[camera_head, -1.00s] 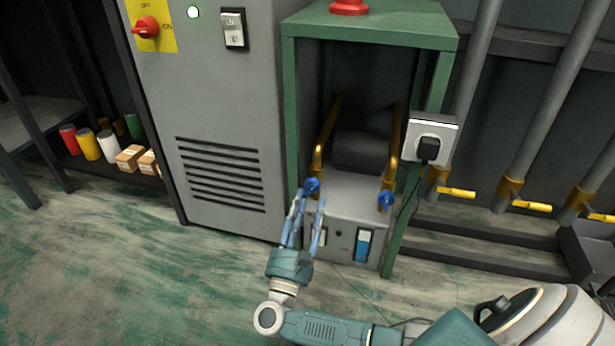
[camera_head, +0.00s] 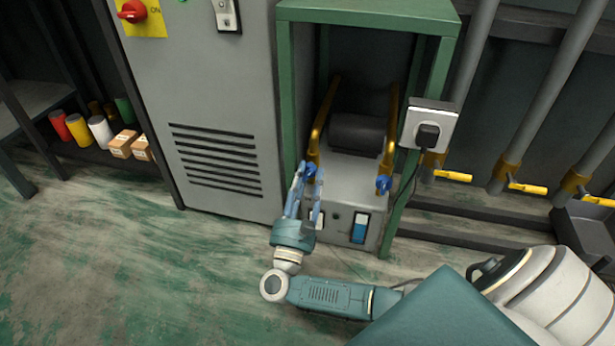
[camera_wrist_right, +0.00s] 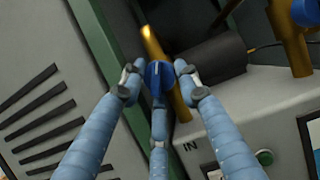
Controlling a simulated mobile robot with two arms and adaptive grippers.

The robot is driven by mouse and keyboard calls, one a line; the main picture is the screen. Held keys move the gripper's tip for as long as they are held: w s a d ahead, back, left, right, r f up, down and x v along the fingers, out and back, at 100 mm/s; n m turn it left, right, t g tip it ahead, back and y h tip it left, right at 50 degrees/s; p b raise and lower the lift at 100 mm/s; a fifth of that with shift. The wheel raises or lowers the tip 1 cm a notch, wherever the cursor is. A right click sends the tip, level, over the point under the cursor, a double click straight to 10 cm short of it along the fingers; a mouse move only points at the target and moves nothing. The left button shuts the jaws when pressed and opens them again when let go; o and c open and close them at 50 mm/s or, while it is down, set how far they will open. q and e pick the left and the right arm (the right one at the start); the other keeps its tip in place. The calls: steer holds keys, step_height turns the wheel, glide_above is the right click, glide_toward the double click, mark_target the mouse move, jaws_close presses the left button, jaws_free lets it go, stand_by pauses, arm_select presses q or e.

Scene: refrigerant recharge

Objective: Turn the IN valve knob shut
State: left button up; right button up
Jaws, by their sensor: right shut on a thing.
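The blue IN valve knob (camera_head: 310,169) sits on the left brass pipe of the grey machine, inside the green frame. In the right wrist view the knob (camera_wrist_right: 158,77) faces me with a pale line on it, above the printed "IN" label (camera_wrist_right: 190,146). My right gripper (camera_head: 308,175) comes up from below and is shut on the knob. Its blue fingers (camera_wrist_right: 158,85) stand on either side of it, with a third finger below. The fingers partly hide the knob in the head view. My left gripper is not in view.
A second blue knob (camera_head: 383,184) sits on the right brass pipe. A blue-lit switch (camera_head: 360,228) is on the machine's front. The green frame (camera_head: 284,110) closes in the left side. A plug and cable (camera_head: 427,135) hang at right. The floor in front is clear.

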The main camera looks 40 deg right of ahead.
steer(key=shift+n+t+y, duration=0.4)
steer(key=shift+n+t, duration=0.1)
steer(key=shift+n, duration=0.5)
steer(key=o, duration=0.9)
steer(key=shift+c, duration=0.2)
steer(key=shift+m, duration=0.3)
